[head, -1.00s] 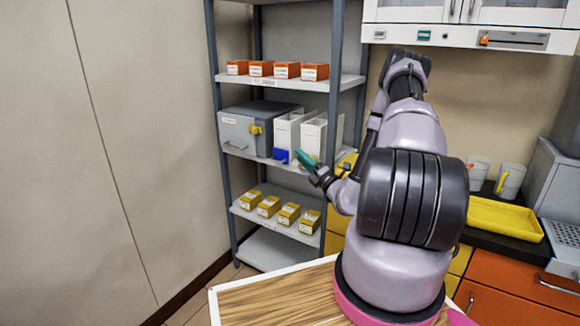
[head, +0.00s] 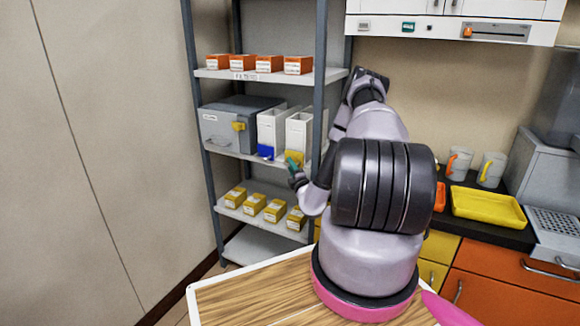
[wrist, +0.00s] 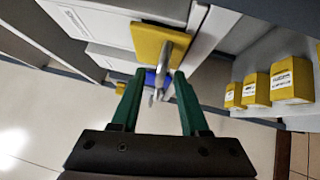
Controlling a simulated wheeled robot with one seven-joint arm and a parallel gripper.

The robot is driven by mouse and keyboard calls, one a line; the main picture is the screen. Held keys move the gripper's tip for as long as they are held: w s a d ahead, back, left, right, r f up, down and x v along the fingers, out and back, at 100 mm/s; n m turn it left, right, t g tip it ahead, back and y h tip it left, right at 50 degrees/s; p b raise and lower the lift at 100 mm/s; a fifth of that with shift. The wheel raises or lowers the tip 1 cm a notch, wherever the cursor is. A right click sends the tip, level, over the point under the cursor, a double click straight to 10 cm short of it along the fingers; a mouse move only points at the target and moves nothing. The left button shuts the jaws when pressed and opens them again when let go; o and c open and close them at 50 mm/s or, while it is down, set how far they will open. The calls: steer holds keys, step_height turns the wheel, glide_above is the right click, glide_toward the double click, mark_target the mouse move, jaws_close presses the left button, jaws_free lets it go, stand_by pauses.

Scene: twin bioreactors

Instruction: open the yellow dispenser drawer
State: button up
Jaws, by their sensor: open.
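The yellow dispenser drawer (head: 294,158) is the low yellow front of the right-hand white dispenser (head: 299,132) on the middle shelf. In the wrist view its yellow front (wrist: 147,42) shows at the top centre, with a grey metal handle (wrist: 166,66) sticking out from it. My gripper (head: 293,162) has green fingers and is right in front of this drawer. In the wrist view my gripper (wrist: 156,76) is open, and the handle shows between its fingertips. I cannot tell whether a finger touches it. The drawer looks closed.
A second white dispenser with a blue drawer (head: 266,151) stands just left, beside a grey box with a yellow latch (head: 238,126). Yellow boxes (head: 255,204) line the shelf below, orange boxes (head: 269,64) the shelf above. A shelf post (head: 319,90) stands close by my arm.

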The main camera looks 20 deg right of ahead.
steer(key=shift+w+r, duration=0.1)
steer(key=shift+w, duration=0.6)
jaws_close()
steer(key=shift+d, duration=0.1)
stand_by(0.9)
